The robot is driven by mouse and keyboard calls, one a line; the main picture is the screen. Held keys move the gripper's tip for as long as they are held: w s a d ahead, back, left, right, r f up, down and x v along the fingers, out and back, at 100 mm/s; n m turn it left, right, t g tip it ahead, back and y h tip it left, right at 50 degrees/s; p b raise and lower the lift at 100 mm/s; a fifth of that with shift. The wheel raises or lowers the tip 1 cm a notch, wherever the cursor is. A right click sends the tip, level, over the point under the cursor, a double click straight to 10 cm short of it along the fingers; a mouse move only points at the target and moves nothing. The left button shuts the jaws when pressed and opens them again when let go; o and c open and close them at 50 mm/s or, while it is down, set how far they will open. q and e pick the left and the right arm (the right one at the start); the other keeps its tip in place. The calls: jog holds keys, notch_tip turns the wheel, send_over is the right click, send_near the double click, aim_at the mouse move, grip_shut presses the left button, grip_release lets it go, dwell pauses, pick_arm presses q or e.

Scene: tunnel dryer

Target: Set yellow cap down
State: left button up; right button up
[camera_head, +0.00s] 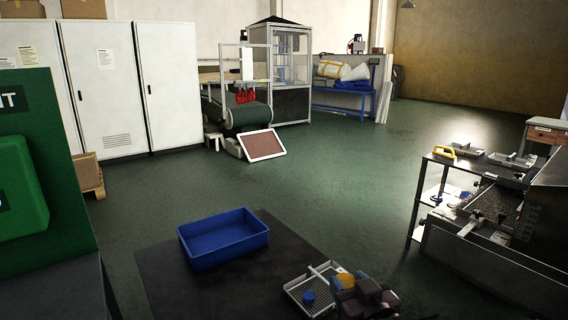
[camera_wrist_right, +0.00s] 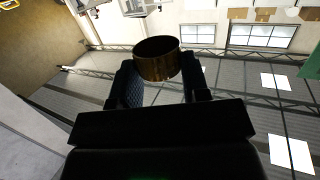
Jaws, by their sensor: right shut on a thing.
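The yellow cap (camera_wrist_right: 158,60) is a short round piece, brassy in the right wrist view, held between the fingertips of my right gripper (camera_wrist_right: 162,84). In the head view the right gripper (camera_head: 366,292) is at the bottom, over the right end of the wire tray, with a bit of the yellow cap (camera_head: 345,281) showing at its left. The gripper is shut on the cap. The tray (camera_head: 325,268) is shallow and light-coloured, and its right part is hidden by the gripper. A blue cap (camera_head: 308,298) sits in it. My left gripper is not in view.
An empty blue bin (camera_head: 222,238) stands on the dark surface (camera_head: 165,285) left of the tray. A green panel (camera_head: 40,150) rises at the left edge. A metal machine (camera_head: 500,265) with a side shelf stands at the right. The dark surface between bin and tray is bare.

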jog(key=s+d+f+m+h+p, duration=0.1)
jog(key=s+d+m+h+p, duration=0.1)
jog(key=s+d, duration=0.6)
jog(key=s+h+p, duration=0.1)
jog(key=s+h, duration=0.1)
jog(key=s, duration=0.1)
jog(key=shift+d+f+m, duration=0.35)
jog(key=shift+f+m, duration=0.05)
jog(key=shift+a, duration=0.1)
